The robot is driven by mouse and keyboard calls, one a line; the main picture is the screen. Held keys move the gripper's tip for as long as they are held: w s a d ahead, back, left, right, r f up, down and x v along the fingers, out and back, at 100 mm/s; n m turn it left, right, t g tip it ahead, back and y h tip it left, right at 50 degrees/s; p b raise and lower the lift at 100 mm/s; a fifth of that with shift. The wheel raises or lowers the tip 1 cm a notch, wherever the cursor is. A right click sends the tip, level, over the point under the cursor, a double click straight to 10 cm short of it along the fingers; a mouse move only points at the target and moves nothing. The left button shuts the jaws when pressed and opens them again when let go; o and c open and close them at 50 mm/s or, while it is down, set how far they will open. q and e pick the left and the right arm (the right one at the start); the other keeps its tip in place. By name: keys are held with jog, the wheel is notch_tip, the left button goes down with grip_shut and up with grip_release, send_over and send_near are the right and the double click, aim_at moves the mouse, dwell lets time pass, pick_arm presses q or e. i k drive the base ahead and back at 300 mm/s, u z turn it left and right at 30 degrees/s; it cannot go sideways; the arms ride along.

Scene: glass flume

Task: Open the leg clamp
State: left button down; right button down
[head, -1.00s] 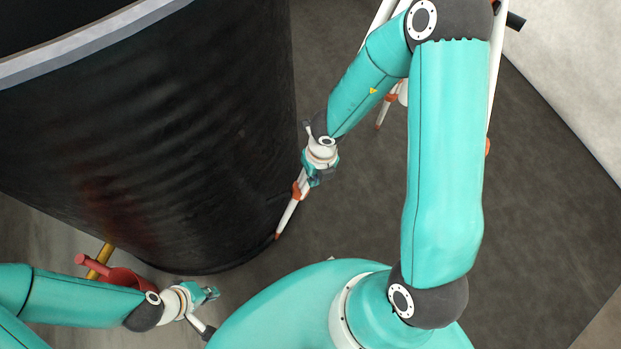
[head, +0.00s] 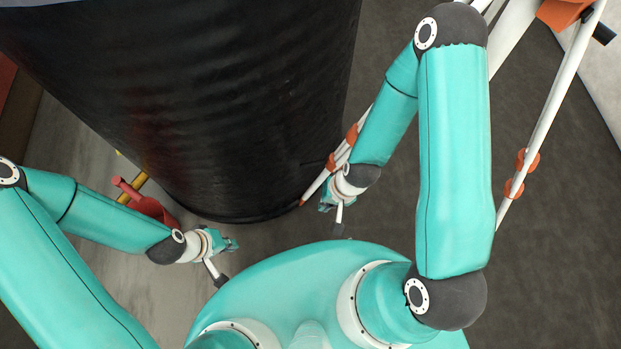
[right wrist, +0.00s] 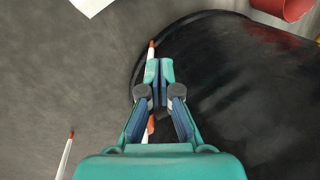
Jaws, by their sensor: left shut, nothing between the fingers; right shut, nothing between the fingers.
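A white tripod leg (head: 314,186) slants down beside the black tank, with orange clamps on it, one higher (head: 352,133) and one lower (head: 331,162). Another white leg at right (head: 545,115) carries orange clamps too (head: 514,188). I cannot tell whether any clamp is open. My right gripper (head: 325,206) is shut and empty, close to the lower end of the first leg. In the right wrist view, the gripper (right wrist: 160,66) partly covers a white leg with an orange tip (right wrist: 151,46); an orange part (right wrist: 150,126) shows behind the fingers. My left gripper (head: 234,244) is shut and empty, far from the legs.
The large black tank (head: 220,110) fills the upper left and stands close to both grippers. A red cylindrical part (head: 150,206) and a yellow bar (head: 136,186) lie near my left arm. Grey floor (head: 560,260) is clear at right.

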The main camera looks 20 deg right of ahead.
aim_at(320, 162)
jog(key=z, duration=0.05)
jog(key=k, duration=0.45)
jog(key=u, duration=2.35)
jog(key=i, duration=0.1)
jog(key=z, duration=3.85)
jog(key=k, duration=1)
jog(key=u, duration=1)
jog(key=i, duration=1)
